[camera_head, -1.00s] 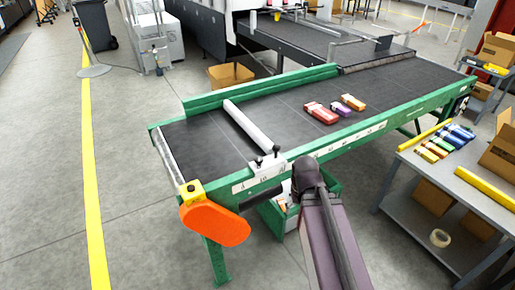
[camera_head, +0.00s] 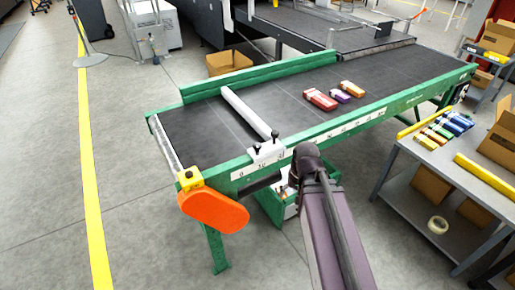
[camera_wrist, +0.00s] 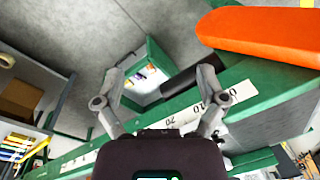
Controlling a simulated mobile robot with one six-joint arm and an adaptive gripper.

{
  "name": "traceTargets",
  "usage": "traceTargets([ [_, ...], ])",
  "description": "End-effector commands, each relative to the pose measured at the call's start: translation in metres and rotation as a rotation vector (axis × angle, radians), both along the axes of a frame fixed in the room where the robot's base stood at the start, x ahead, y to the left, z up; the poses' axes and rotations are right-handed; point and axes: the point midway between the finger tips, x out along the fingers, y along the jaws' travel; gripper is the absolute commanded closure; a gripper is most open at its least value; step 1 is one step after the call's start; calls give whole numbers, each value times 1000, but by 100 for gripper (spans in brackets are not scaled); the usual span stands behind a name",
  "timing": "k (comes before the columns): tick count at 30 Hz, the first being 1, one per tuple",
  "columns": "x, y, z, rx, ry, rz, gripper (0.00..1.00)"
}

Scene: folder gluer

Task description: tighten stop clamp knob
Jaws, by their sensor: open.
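The stop clamp (camera_head: 266,152) is a white block on the near green rail of the conveyor, beside the number scale. It carries two black knobs, a left one (camera_head: 257,147) and a right one (camera_head: 275,134). A white stop bar (camera_head: 246,112) runs from it across the dark belt. In the head view my dark arm end is just right of the clamp, and the fingers are hidden. In the wrist view my gripper (camera_wrist: 160,76) is open and empty, its fingers spread in front of the numbered rail (camera_wrist: 190,112). I cannot make out the knobs there.
An orange guard (camera_head: 213,211) juts from the conveyor's near left corner. Several small packages, one red (camera_head: 320,98), lie on the belt. A green bin (camera_head: 270,205) is under the rail. A grey table (camera_head: 440,160) with cartons stands at the right.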

Motion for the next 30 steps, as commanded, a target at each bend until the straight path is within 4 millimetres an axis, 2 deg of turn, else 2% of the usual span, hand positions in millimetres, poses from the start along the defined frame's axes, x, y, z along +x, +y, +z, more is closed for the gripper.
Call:
traceTargets([
  [1, 8, 3, -12, 39, -4, -46, 9],
  [6, 34, 19, -33, 233, -3, -266, 9],
  [16, 95, 39, -52, 688, 107, -752, 9],
  [23, 137, 34, -50, 1014, 284, -1057, 9],
  [30, 178, 11, -40, 1340, 556, -1312, 9],
])
